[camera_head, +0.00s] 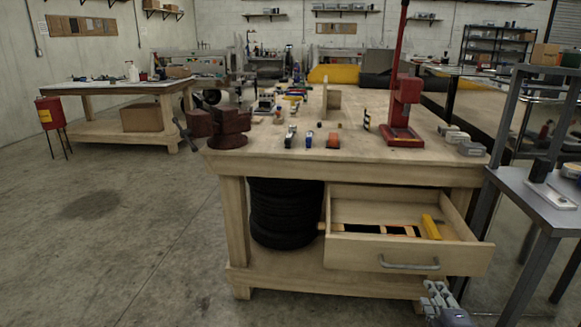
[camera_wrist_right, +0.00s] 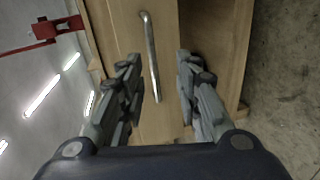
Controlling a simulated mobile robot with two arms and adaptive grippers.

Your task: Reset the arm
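My right gripper (camera_head: 432,292) is at the bottom right of the head view, low in front of the workbench and below the drawer handle (camera_head: 408,264). In the right wrist view, my right gripper (camera_wrist_right: 158,75) has its two fingers apart with nothing held between them. The metal drawer handle (camera_wrist_right: 150,55) shows beyond and between the fingers, apart from them as far as I can tell. The wooden drawer (camera_head: 400,245) stands pulled open, with a yellow object (camera_head: 431,227) and some dark and orange items inside. My left gripper is not in view.
The wooden workbench (camera_head: 330,172) carries a red press (camera_head: 403,110), a dark red vise (camera_head: 230,125) and several small tools. Black tires (camera_head: 285,215) are stacked under it. A grey metal table (camera_head: 540,190) stands close on the right. The concrete floor (camera_head: 110,235) at left is clear.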

